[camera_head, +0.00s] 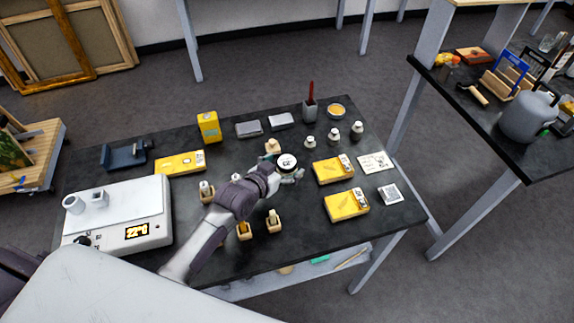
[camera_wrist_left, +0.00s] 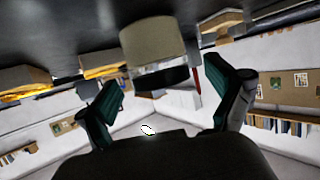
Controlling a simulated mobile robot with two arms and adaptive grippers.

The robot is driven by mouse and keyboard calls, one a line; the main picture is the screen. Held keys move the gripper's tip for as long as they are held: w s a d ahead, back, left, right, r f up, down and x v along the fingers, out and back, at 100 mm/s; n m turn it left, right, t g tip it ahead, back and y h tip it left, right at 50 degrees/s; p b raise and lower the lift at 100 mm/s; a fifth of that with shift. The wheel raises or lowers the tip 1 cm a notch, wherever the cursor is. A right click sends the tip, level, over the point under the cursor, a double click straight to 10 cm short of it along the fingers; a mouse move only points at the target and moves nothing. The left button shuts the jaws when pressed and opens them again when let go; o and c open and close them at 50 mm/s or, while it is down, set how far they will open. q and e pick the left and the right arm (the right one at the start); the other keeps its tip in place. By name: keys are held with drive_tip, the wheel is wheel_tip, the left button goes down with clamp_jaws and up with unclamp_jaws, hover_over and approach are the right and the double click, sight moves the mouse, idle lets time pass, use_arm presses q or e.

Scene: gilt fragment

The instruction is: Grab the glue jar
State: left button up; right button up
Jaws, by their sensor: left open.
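The glue jar, a round jar with a dark lid and white label on top (camera_head: 287,161), stands on the dark table (camera_head: 300,236) just ahead of my left gripper (camera_head: 289,175). In the left wrist view, which is upside down, a beige jar body (camera_wrist_left: 152,42) with a dark lid shows between and just beyond the two green-padded fingers. The left gripper is open, with gaps on both sides of the jar. The jar's lower part is hidden in the head view. My right gripper is not in view.
Small bottles in wooden holders (camera_head: 274,221) stand close to my left forearm. Yellow boxes (camera_head: 346,204) lie to the right. White-capped bottles (camera_head: 334,136) and a cup with a red tool (camera_head: 310,109) stand behind.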

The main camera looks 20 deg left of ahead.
use_arm(q)
drive_tip(key=shift+w+d+f, duration=0.2)
drive_tip(key=shift+w+f, duration=0.1)
drive_tip(key=shift+w, duration=0.35)
drive_tip(key=shift+s, duration=0.1)
drive_tip(key=shift+c, duration=0.8)
drive_tip(key=c, duration=1.1)
drive_tip(key=shift+c, duration=0.7)
drive_tip(key=shift+r, duration=0.15)
